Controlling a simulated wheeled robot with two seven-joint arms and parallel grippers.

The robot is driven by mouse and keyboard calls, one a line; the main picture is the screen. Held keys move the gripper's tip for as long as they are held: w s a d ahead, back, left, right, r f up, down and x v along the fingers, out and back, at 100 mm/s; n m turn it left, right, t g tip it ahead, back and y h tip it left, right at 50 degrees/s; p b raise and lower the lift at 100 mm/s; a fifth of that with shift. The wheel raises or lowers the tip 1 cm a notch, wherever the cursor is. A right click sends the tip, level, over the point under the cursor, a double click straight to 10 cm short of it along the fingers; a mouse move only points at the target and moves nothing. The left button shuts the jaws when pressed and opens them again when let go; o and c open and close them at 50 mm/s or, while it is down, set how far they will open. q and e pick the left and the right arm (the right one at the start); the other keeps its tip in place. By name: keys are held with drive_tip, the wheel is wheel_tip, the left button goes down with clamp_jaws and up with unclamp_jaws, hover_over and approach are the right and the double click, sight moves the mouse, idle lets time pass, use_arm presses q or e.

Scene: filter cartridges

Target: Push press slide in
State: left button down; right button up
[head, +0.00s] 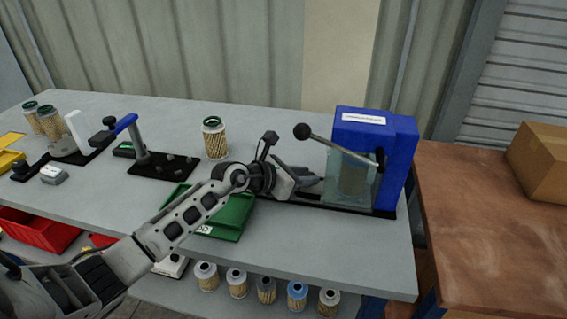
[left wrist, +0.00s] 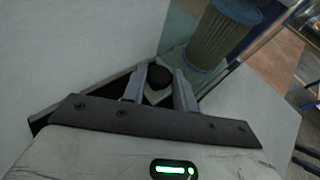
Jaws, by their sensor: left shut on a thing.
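The blue press (head: 401,150) stands at the right end of the grey table, with a clear guard (head: 350,178) on its front and a black-knobbed lever (head: 302,131). A filter cartridge shows inside behind the guard; in the left wrist view the cartridge (left wrist: 217,38) stands upright, pale with a blue-grey top. My left gripper (head: 318,183) is at the left side of the press, low over its base. The slide itself is mostly hidden. My right gripper is not in view.
A green tray (head: 233,217) lies under my left arm. A filter cartridge (head: 214,138) with a green top stands behind it. A black fixture with a blue handle (head: 126,123) is further left. Several cartridges stand on a lower shelf. A brown table with a box (head: 540,160) is at right.

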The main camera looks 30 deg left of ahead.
use_arm(q)
drive_tip(key=shift+d, duration=0.25)
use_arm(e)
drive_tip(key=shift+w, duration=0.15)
use_arm(q)
drive_tip(key=c, duration=1.1)
unclamp_jaws()
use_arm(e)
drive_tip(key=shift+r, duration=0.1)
use_arm(q)
drive_tip(key=shift+b+v, duration=0.6)
drive_tip(key=shift+v, duration=7.45)
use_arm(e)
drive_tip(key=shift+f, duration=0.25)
use_arm(q)
drive_tip(key=shift+f, duration=0.1)
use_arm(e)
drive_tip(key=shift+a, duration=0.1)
